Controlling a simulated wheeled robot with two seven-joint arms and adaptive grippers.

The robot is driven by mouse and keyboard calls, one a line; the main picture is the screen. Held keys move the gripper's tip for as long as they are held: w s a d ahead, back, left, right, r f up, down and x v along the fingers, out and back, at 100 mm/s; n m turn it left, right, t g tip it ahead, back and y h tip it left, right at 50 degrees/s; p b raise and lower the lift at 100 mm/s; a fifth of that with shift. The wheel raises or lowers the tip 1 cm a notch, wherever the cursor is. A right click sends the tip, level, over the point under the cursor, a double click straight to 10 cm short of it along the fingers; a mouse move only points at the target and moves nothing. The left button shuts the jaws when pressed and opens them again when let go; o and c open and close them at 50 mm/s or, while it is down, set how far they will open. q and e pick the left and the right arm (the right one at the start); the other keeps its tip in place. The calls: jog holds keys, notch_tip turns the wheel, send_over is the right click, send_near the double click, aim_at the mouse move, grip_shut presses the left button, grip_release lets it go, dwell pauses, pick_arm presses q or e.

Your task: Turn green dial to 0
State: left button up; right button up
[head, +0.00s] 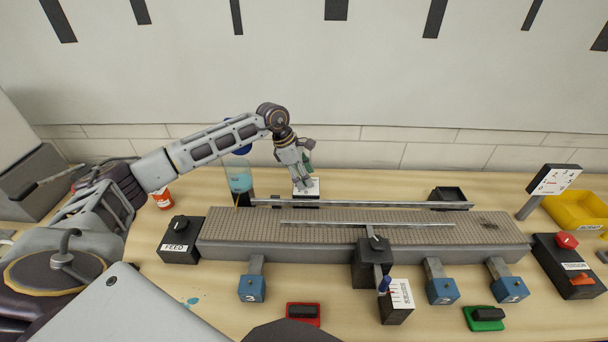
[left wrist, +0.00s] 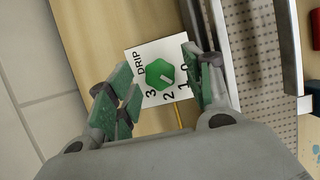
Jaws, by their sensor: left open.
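The green dial (left wrist: 159,74) sits on a white panel marked DRIP, with the numbers 3, 2, 1 and 0 around it. Its pale pointer mark appears to face about the 1. My left gripper (left wrist: 157,66) is open, with its green-padded fingers on either side of the dial and apart from it. In the head view my left gripper (head: 303,178) is above the white-topped dial box (head: 308,193) behind the conveyor, and hides the dial there. My right gripper is not in view.
The conveyor (head: 350,230) with metal rails runs in front of the dial box. A bottle of blue liquid (head: 239,180) stands left of it, and a black tray (head: 448,196) lies to the right. A FEED box (head: 180,240) and a TENSION box (head: 568,265) flank the conveyor.

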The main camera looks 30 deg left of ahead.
pick_arm(q)
jog(key=shift+c, duration=0.2)
jog(key=c, duration=1)
jog(key=shift+o, duration=0.2)
